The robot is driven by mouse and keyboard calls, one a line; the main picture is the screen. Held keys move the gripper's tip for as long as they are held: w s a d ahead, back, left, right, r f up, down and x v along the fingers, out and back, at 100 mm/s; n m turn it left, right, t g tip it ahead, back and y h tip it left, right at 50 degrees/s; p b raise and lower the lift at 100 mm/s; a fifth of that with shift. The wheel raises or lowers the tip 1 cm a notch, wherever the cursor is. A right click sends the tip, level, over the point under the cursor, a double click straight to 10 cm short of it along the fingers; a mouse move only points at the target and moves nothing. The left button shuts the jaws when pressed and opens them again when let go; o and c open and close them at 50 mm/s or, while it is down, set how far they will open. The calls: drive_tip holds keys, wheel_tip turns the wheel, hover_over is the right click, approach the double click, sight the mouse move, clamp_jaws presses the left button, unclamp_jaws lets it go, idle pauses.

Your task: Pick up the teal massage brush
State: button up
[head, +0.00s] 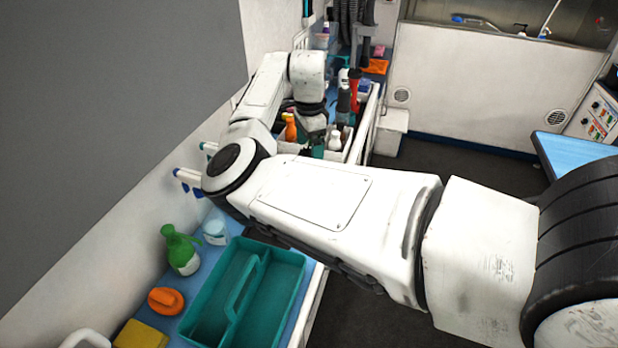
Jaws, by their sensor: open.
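I cannot make out a teal massage brush for certain. An orange brush-like item (165,299) with a rounded grip lies on the blue counter at the lower left. A teal caddy (290,257) with a central handle stands beside it and looks empty. My gripper (311,118) is at the far end of my arm, pointing down over a white bin (286,147) of bottles. It is small and dark here, and open. I see nothing held in it. My arm hides the near part of that bin and the counter in front of it.
A green spray bottle (181,250), a pale jar (215,232) and a yellow sponge (140,335) stand near the caddy. Orange (290,128) and white bottles (334,141) crowd the bin. The dark floor (450,165) to the right is clear.

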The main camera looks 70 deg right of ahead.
drive_tip(key=shift+f, duration=1.2)
drive_tip(key=c, duration=1.7)
drive_tip(key=shift+r, duration=0.1)
drive_tip(key=shift+c, duration=0.6)
